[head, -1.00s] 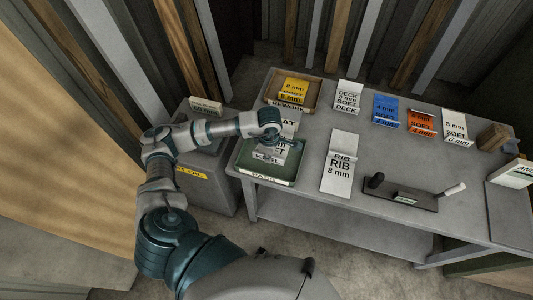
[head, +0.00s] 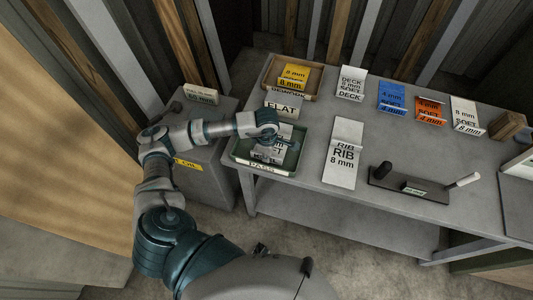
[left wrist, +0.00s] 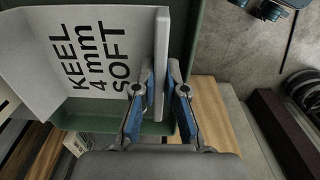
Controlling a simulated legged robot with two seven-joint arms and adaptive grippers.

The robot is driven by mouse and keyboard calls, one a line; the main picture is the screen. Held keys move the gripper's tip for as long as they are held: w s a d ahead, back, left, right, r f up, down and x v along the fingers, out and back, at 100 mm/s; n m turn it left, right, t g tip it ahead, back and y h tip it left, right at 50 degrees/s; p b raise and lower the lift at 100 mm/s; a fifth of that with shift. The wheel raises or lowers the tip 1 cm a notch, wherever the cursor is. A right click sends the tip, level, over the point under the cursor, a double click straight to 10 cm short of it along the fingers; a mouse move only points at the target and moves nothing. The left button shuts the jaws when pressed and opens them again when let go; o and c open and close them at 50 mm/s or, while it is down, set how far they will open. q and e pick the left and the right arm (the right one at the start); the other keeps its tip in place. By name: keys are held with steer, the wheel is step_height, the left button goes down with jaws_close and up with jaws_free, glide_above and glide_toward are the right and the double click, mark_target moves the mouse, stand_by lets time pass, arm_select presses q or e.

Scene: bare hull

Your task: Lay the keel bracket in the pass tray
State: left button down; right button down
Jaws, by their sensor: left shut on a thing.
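The keel bracket (head: 268,152) is a pale angled plate. In the left wrist view the bracket (left wrist: 85,60) reads "KEEL 4 mm SOFT". My left gripper (left wrist: 158,98) is shut on its upright flange, one finger on each side. In the head view my left gripper (head: 284,143) is over the pass tray (head: 240,157), a green tray with a "PASS" label on its front. The bracket is within the tray's outline; whether it touches the floor of the tray is unclear. My arm hides part of the bracket. My right gripper is not in view.
A flat bracket (head: 283,108) stands behind the pass tray, with the rework tray (head: 310,96) and its yellow bracket beyond. A rib bracket (head: 343,165) stands to the right. Deck (head: 350,85), blue (head: 392,97) and orange (head: 430,108) brackets line the back. A dark stand (head: 405,188) lies at the right.

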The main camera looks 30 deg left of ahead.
arm_select(q)
steer(key=shift+a+f, duration=0.1)
steer(key=shift+a, duration=0.05)
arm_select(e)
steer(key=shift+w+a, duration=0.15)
arm_select(q)
steer(key=shift+a+f, duration=0.1)
steer(key=shift+a, duration=0.3)
steer(key=c, duration=1.6)
jaws_free()
steer(key=shift+a, duration=0.15)
steer(key=o, duration=0.4)
steer(key=shift+o, duration=0.2)
steer(key=shift+d, duration=0.4)
steer(key=shift+o, duration=1.4)
steer(key=shift+d, duration=0.1)
steer(key=shift+o, duration=0.9)
steer(key=shift+s+a, duration=0.1)
steer(key=shift+a, duration=0.2)
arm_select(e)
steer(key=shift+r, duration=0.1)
